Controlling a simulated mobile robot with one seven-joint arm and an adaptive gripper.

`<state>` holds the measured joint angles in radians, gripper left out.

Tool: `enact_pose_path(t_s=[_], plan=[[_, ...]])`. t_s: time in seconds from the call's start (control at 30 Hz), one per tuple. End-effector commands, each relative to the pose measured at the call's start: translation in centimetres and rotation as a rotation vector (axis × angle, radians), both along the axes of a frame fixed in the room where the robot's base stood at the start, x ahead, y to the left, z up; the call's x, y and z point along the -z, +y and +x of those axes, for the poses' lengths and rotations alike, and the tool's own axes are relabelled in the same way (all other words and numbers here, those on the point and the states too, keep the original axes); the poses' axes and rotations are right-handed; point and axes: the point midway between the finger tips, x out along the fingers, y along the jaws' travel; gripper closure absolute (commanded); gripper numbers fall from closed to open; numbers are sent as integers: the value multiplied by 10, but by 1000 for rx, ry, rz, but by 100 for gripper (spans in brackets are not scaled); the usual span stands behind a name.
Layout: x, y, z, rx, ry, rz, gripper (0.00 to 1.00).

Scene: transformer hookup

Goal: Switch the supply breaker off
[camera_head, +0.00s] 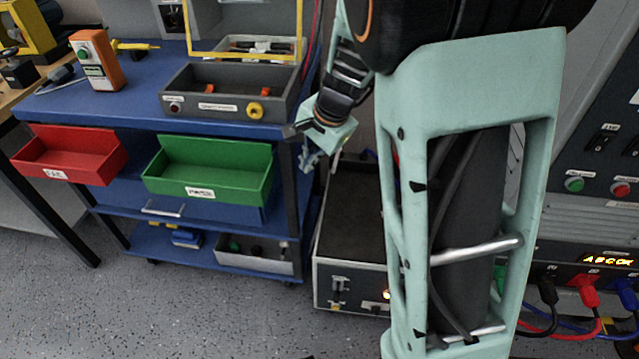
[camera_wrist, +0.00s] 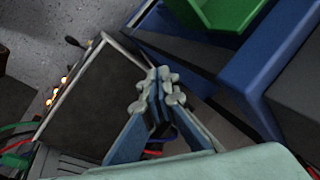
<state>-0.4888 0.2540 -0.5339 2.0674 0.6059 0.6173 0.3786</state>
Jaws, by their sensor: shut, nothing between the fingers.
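My gripper (camera_head: 310,158) hangs beside the right end of the blue workbench, above and behind the dark-topped grey box. In the wrist view my gripper (camera_wrist: 160,92) is shut and empty, with its fingertips together. The grey box (camera_head: 350,235) stands low on the floor. Its front carries a small switch (camera_head: 338,287) and a lit orange lamp. The box also shows in the wrist view (camera_wrist: 98,100), with lit lamps along its left edge. I cannot tell which switch is the supply breaker. Dark switches (camera_head: 606,138) sit on the right panel. My arm hides the middle of the head view.
The blue workbench (camera_head: 130,110) holds a grey tray (camera_head: 190,105) and an orange handheld device (camera_head: 98,60). A red bin (camera_head: 70,155) and a green bin (camera_head: 208,172) hang at its front. The right panel has a green button (camera_head: 574,184), a red button (camera_head: 620,188) and plugged cables.

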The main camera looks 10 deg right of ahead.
Motion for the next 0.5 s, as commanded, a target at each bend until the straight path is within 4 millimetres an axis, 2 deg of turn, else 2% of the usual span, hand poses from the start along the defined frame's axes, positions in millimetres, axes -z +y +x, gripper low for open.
enact_pose_path(t_s=[0.03,0.2,0.4,0.5], plan=[[25,0,-3,-34,16,-44,100],[95,-3,-17,-167,42,-182,100],[171,-14,-47,-337,87,-335,100],[203,-22,-65,-422,112,-404,100]])
